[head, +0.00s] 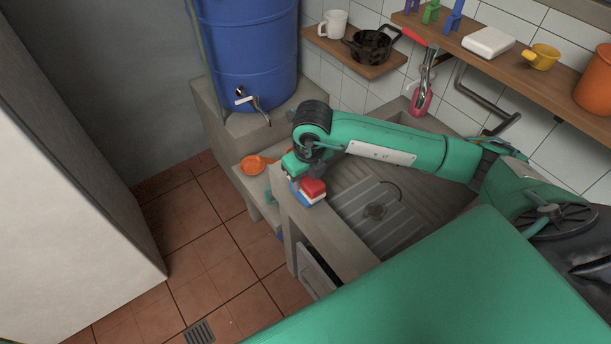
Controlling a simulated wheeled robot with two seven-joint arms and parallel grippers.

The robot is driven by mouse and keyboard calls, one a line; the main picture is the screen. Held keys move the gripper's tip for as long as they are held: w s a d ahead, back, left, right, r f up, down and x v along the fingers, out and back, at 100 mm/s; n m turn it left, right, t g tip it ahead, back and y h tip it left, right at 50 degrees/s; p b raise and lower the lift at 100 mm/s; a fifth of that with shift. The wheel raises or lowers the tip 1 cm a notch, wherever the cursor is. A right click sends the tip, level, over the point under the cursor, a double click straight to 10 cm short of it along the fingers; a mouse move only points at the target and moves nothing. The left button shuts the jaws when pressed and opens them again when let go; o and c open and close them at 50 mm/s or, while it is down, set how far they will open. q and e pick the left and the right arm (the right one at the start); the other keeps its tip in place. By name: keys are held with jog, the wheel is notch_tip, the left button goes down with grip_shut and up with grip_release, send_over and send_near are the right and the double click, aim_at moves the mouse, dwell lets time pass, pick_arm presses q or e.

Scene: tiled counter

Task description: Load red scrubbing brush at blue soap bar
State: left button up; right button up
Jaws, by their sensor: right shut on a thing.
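The red scrubbing brush (315,187) is a small red block at the sink counter's left edge, just below my right gripper (302,176). The blue soap bar (312,200) shows as a blue strip directly under the red block, with a pale band between them. The two look to be touching or nearly so. My right gripper points down and is shut on the brush; its fingertips are partly hidden by the wrist and the brush. My left gripper is out of view.
The grey stone sink (379,226) with a ribbed basin lies right of the brush. An orange scoop-like item (254,165) sits on a lower ledge to the left. A blue barrel (250,50) stands behind. Wall shelves (555,95) hold several items.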

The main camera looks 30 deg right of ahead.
jog(key=shift+f+b, duration=0.5)
jog(key=shift+b, duration=0.1)
dwell(1.6)
jog(key=shift+r+p, duration=1.8)
jog(key=shift+r, duration=1.8)
jog(key=shift+s+f, duration=0.1)
